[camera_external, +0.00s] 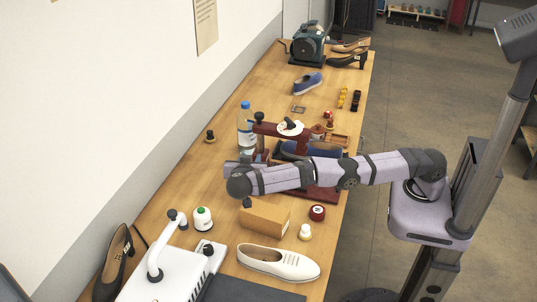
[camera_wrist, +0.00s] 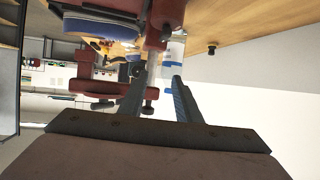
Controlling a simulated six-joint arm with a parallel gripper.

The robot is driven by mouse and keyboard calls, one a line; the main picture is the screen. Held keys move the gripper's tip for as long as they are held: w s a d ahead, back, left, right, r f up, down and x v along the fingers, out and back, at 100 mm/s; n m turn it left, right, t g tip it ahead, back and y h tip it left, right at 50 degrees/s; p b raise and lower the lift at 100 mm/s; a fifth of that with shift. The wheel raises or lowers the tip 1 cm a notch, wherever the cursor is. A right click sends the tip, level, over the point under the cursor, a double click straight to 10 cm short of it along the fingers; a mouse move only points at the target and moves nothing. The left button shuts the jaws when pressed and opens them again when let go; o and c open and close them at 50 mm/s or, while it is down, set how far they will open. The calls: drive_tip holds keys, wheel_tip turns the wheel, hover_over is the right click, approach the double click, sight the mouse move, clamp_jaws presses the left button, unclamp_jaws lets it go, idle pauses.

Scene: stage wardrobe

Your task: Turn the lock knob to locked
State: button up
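A dark red shoe-stretching fixture (camera_external: 322,195) stands mid-bench with a blue shoe (camera_external: 324,149) on it. At its top, a white round dial (camera_external: 284,131) carries a dark knob (camera_external: 290,124), likely the lock knob; its setting is too small to read. My gripper (camera_external: 250,158) is left of the fixture, partly hidden by my wrist. In the wrist view, which looks upside down, my gripper (camera_wrist: 158,92) has its fingers apart. The fixture's red parts (camera_wrist: 90,86) and a metal rod (camera_wrist: 152,68) show beyond and between them. I cannot tell contact; no held object shows.
A clear bottle with a blue cap (camera_external: 245,125) stands close behind my gripper. A white machine (camera_external: 165,280) fills the near end. The wall bounds the left.

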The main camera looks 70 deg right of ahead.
drive_tip(key=shift+r+p, duration=0.35)
drive_tip(key=shift+r, duration=0.2)
drive_tip(key=shift+o, duration=0.4)
